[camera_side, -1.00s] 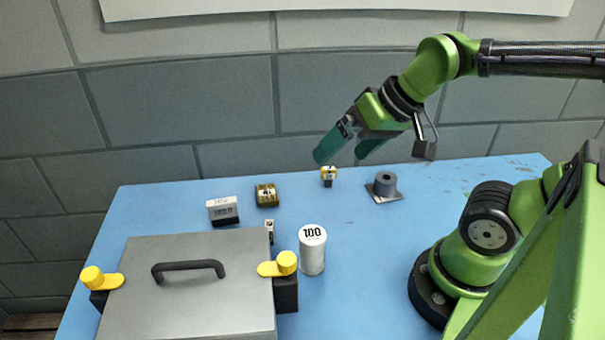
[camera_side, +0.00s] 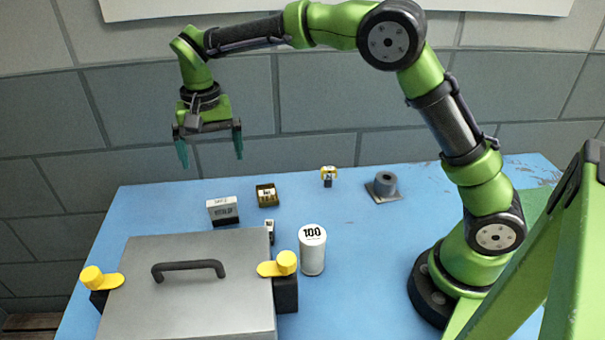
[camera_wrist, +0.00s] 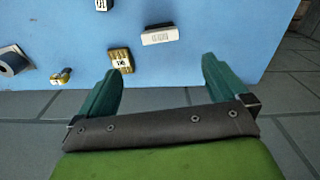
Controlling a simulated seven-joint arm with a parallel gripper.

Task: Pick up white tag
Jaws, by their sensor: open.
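A white tag (camera_side: 222,210), a small block with a white top and a dark lower front with lettering, sits on the blue table behind the grey box. In the wrist view the white tag (camera_wrist: 160,36) lies just beyond my fingertips, between them in the picture. My gripper (camera_side: 211,160) is open and empty, pointing down, high above the table's back left part. Its two green fingers also show in the wrist view (camera_wrist: 160,68). A smaller whitish block (camera_side: 269,230) stands beside the box, partly hidden by it.
A gold block (camera_side: 267,195) is right of the white tag. A yellow-topped piece (camera_side: 329,175) and a grey flanged cylinder (camera_side: 385,187) are further right. A white cylinder marked 100 (camera_side: 312,250) stands by the grey box (camera_side: 215,245) with its handle and yellow knobs. The table's middle right is clear.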

